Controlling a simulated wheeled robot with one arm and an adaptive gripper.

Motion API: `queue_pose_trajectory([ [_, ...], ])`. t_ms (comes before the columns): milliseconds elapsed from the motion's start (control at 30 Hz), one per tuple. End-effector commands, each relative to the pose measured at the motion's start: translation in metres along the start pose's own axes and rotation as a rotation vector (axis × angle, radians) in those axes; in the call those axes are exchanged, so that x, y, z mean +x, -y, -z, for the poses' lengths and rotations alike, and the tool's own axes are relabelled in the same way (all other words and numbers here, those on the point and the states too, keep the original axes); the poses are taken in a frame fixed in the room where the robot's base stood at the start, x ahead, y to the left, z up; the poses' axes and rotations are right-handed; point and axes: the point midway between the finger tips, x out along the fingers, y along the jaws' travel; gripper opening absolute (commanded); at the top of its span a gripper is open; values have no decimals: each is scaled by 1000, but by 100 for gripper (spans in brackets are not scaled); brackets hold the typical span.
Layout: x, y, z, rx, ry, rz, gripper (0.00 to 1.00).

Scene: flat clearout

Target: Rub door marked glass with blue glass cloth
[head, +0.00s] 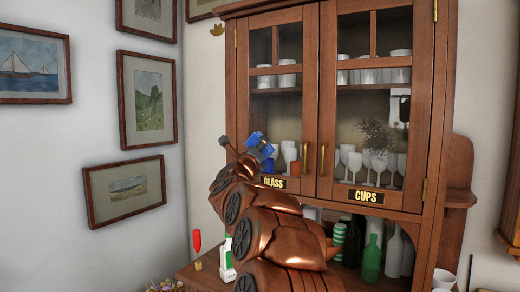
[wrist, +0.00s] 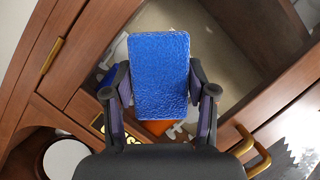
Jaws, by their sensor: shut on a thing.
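The door marked GLASS (head: 276,106) is the left door of a wooden cabinet and looks shut. Its label (head: 273,183) is on the lower rail. My gripper (head: 257,150) is in front of the lower left part of its pane. It is shut on the blue glass cloth (head: 254,140). In the wrist view the cloth (wrist: 160,75) is a flat, textured blue block between the two fingers of my gripper (wrist: 160,102), with the pane behind it. I cannot tell whether the cloth touches the glass. My arm hides the door's lower left corner.
The door marked CUPS (head: 365,120) is on the right, with wine glasses behind it. Handles (head: 323,159) stick out where the doors meet. Bottles (head: 372,258) stand on the counter below, with a red-handled item (head: 197,245) at its left. Framed pictures (head: 125,190) hang on the left wall.

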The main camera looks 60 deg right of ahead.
Motion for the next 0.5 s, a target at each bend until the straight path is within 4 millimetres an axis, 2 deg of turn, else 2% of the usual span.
queue_pose_trajectory([
  [500,-38,0,-16,-1,3,0,29],
])
